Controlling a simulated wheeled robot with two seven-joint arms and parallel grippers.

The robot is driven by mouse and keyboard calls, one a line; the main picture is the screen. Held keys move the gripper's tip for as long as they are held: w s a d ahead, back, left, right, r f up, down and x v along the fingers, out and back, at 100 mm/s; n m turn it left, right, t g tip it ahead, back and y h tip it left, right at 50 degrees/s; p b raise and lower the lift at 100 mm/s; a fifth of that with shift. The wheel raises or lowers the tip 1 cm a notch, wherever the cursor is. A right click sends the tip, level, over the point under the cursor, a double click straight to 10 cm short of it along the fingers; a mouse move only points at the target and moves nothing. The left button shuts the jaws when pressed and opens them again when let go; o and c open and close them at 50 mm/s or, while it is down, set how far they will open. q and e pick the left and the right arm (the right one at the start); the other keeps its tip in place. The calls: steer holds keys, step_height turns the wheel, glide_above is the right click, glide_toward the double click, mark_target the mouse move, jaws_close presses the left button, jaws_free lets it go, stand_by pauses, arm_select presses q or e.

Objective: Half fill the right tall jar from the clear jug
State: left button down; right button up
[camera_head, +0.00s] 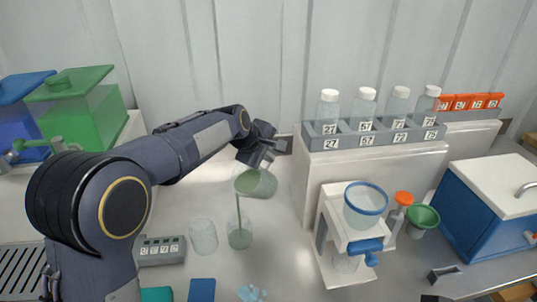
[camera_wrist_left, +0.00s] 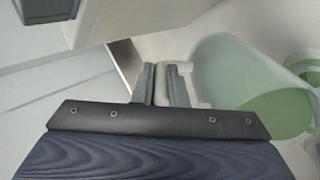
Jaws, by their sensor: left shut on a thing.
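My left gripper (camera_head: 257,160) is shut on the handle of the clear jug (camera_head: 264,184); the wrist view shows the gripper (camera_wrist_left: 165,85) on the pale handle beside the jug (camera_wrist_left: 225,65). The jug is tilted and holds green liquid. A thin green stream falls from its lip into the right tall jar (camera_head: 240,238), which stands upright on the counter below. Green liquid shows in the lower part of this jar; its exact level is hard to tell. The left tall jar (camera_head: 203,238) stands beside it, clear and seemingly empty. My right gripper is not seen.
A grey rack (camera_head: 375,134) with several capped bottles stands at the back right. A white stand (camera_head: 334,245) with a blue-rimmed vessel (camera_head: 365,206) is right of the jars. A small grey numbered block (camera_head: 160,251) is left. Green (camera_head: 85,108) and blue tanks stand far left.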

arm_select(q)
steer(key=shift+s+a+f+t+h+b, duration=0.15)
steer(key=shift+s+t+h+b, duration=0.25)
steer(key=shift+b, duration=1.45)
steer(key=shift+s+a+t+h+b, duration=0.15)
steer(key=shift+t+b, duration=0.45)
steer(key=shift+b, duration=1.2)
stand_by(4.3)
